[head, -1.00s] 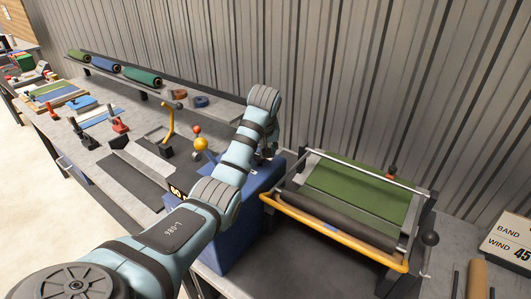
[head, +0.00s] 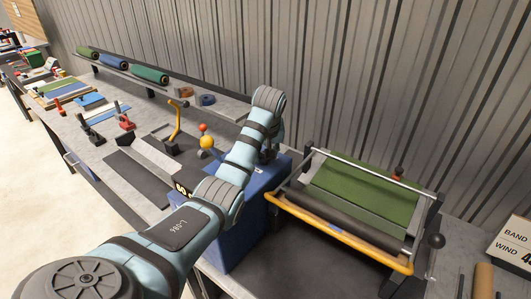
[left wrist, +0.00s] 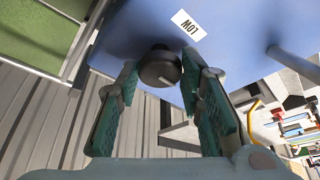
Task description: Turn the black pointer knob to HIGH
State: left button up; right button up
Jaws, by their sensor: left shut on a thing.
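The black pointer knob (left wrist: 160,68) shows in the left wrist view as a dark round knob with a small pale mark, on the face of the blue box (left wrist: 235,22). A white label reading LOW (left wrist: 186,25) is upside down beside it. My left gripper (left wrist: 158,78) has one green-padded finger on each side of the knob and is shut on it. In the head view the blue box (head: 240,240) stands partly behind my left arm, which hides the knob. No HIGH label is visible. My right gripper is out of view.
Right of the blue box stands a machine with green turf (head: 350,190) and an orange bar (head: 340,237). A yellow ball-topped lever (head: 207,142) and a bent yellow handle (head: 177,122) stand left of it. Rolled turf (head: 150,75) lies on a rear shelf before a corrugated wall.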

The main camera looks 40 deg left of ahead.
pick_arm(q)
jog(key=m+t+h, duration=0.1)
jog(key=m, duration=0.3)
jog(key=shift+s+a, duration=0.1)
jog(key=shift+a, duration=0.05)
jog(key=m+h, duration=0.2)
jog(key=m, duration=0.2)
jog(key=shift+a+m, duration=0.15)
jog(key=shift+m, duration=0.25)
jog(key=m+h, duration=0.1)
jog(key=m, duration=0.3)
jog(key=shift+a+r+h, duration=0.1)
jog(key=shift+h, duration=0.3)
jog(key=shift+a+m+g+h, duration=0.1)
jog(key=shift+m+g+h, duration=0.45)
jog(key=shift+m, duration=1.65)
jog(key=o, duration=1.2)
jog(key=shift+c, duration=0.2)
